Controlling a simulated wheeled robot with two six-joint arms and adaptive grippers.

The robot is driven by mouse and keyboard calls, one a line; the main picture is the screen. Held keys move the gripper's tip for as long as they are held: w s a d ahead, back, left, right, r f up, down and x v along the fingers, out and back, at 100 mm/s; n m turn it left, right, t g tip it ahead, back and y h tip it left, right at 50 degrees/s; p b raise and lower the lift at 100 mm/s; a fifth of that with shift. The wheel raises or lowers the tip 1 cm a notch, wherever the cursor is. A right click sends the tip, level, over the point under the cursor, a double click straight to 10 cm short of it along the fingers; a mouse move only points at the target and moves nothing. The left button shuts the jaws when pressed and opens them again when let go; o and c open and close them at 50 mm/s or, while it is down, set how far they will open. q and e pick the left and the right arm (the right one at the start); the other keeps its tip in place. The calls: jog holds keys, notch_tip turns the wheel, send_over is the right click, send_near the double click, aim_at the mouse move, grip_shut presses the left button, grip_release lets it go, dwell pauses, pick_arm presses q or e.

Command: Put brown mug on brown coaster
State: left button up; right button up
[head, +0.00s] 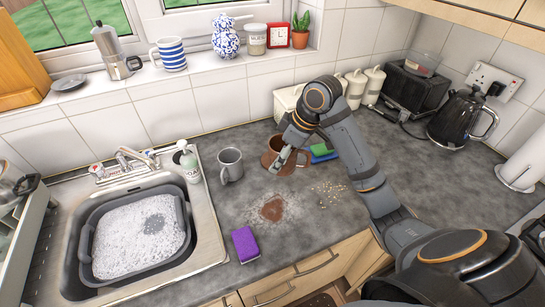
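My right arm reaches in from the right, and its gripper (281,164) points down at the brown mug (276,144) on the worktop behind the middle. The fingers overlap the mug in the picture; I cannot tell whether they grip it. A flat reddish-brown patch, seemingly the brown coaster (267,160), shows around the lower part of the mug. The gripper partly covers both, so I cannot tell whether the mug rests on the coaster or is held above it. My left gripper is not in view.
A grey mug (230,165) stands left of the brown mug. Green and blue sponges (322,152) lie to the right. A brown spill (272,209), crumbs (328,193) and a purple sponge (245,244) are in front. The sink holds a foamy basin (87,257). A kettle (460,118) stands right.

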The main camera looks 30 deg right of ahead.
jog(key=w+d+f+p, duration=0.1)
jog(key=w+f, duration=0.1)
jog(key=w, duration=0.1)
jog(key=w+d+f+p, duration=0.1)
jog(key=w+d+f, duration=0.1)
jog(key=w+f, duration=0.1)
jog(key=w+d+f+p, duration=0.1)
jog(key=w+f, duration=0.2)
jog(key=w, duration=0.1)
jog(key=shift+w+d, duration=0.25)
jog(key=shift+w, duration=0.15)
jog(key=shift+w+d+f, duration=0.1)
jog(key=shift+w+f, duration=0.1)
jog(key=shift+f, duration=0.15)
jog(key=shift+w+d+f, duration=0.1)
jog(key=shift+w+f, duration=0.1)
jog(key=shift+f, duration=0.1)
notch_tip(320, 180, down, 3)
jog(key=shift+p, duration=0.85)
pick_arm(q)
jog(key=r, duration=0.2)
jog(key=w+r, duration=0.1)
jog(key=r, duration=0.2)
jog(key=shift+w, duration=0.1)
pick_arm(e)
jog(key=shift+f, duration=0.1)
jog(key=shift+f, duration=0.15)
